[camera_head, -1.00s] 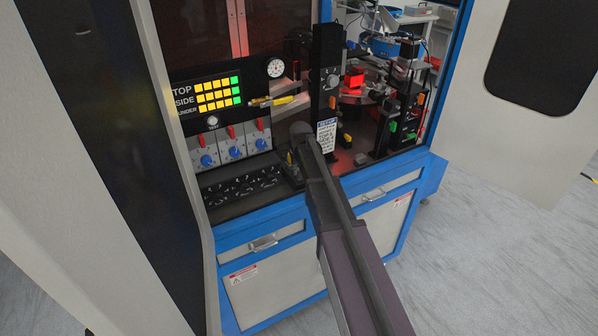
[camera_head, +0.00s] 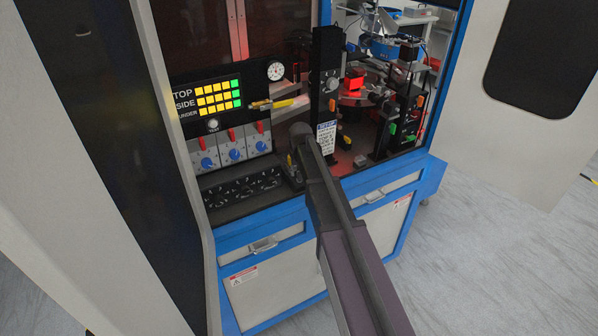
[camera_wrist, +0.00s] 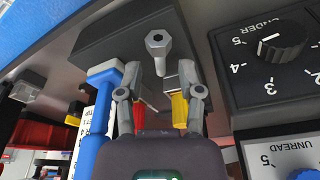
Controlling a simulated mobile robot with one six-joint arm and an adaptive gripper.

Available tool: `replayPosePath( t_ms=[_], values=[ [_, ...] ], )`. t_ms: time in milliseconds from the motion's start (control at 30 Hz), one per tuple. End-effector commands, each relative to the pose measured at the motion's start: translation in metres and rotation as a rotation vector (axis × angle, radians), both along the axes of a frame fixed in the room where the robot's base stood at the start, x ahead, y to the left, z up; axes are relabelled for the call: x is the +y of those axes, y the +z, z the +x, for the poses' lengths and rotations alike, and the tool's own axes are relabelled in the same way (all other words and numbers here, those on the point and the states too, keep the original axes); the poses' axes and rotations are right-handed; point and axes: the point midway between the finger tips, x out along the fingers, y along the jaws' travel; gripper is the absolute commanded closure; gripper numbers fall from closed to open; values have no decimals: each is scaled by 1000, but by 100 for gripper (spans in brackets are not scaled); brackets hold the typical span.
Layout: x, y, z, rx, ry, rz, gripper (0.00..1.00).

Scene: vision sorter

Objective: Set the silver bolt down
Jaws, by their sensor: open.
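The silver bolt (camera_wrist: 158,41) shows in the wrist view with its hexagonal end toward the camera. It is against the dark block (camera_wrist: 95,42), just beyond the space between my fingertips. My gripper (camera_wrist: 159,74) is open, with one finger on either side below the bolt; I see no finger closed on it. In the head view my arm hides the gripper, and I cannot make out the bolt there.
A blue-handled tool (camera_wrist: 103,82), a red handle (camera_wrist: 139,118) and a yellow handle (camera_wrist: 179,108) are close around my fingers. A dial panel (camera_wrist: 270,60) is at the right. In the head view, a black tray (camera_head: 245,188) lies left of my arm.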

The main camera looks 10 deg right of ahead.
Motion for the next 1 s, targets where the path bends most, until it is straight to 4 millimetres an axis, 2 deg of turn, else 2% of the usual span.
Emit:
replayPosePath(
  t_ms=[33, 1000],
  values=[
    [0, 7, -1, 0, 0, 0, 52],
    [2, 87, -19, 0, 1, 0, 52]
  ],
)
